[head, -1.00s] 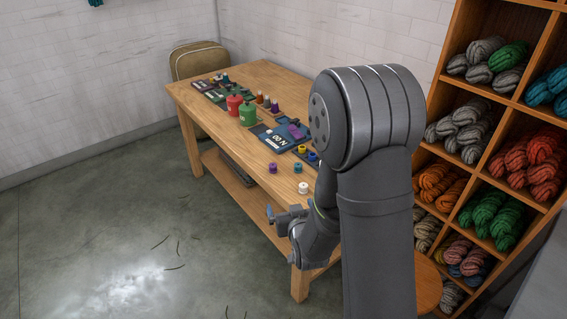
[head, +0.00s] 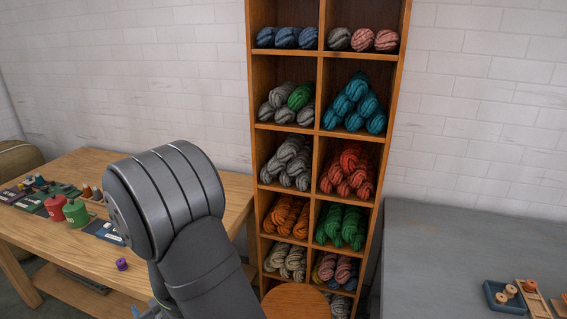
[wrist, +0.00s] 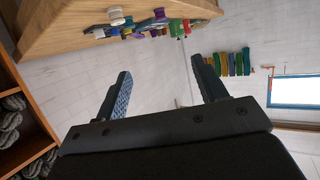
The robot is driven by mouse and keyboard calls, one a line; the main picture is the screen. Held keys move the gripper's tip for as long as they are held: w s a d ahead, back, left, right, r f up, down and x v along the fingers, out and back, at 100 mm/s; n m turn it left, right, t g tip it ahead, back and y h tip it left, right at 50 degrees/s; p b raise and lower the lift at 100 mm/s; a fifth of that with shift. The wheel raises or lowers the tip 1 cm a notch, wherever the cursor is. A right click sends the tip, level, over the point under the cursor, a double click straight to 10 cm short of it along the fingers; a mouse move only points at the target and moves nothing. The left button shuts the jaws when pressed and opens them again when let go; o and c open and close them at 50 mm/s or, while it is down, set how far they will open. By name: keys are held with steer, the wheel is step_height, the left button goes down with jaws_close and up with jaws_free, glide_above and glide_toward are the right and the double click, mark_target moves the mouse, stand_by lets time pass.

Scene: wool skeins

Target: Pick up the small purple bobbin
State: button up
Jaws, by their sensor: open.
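A small purple bobbin (head: 122,264) stands alone on the wooden table (head: 70,245) in the head view, just left of my arm. My gripper (wrist: 161,66) is open in the wrist view, with nothing between its two fingers. In the head view my arm hides most of it. The wrist view is steeply tilted, and the table (wrist: 75,22) shows at its top left with small coloured items along its edge. Among these is a purple item (wrist: 160,13), but I cannot tell whether it is the same bobbin. The fingers touch nothing.
A red container (head: 75,212) and a green container (head: 55,207) stand on the table among trays and small bobbins. A tall shelf (head: 319,100) of wool skeins is behind my arm. At right, a grey table (head: 450,250) holds a blue tray (head: 504,308) with small bobbins.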

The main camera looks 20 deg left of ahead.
steer(key=shift+c, duration=0.9)
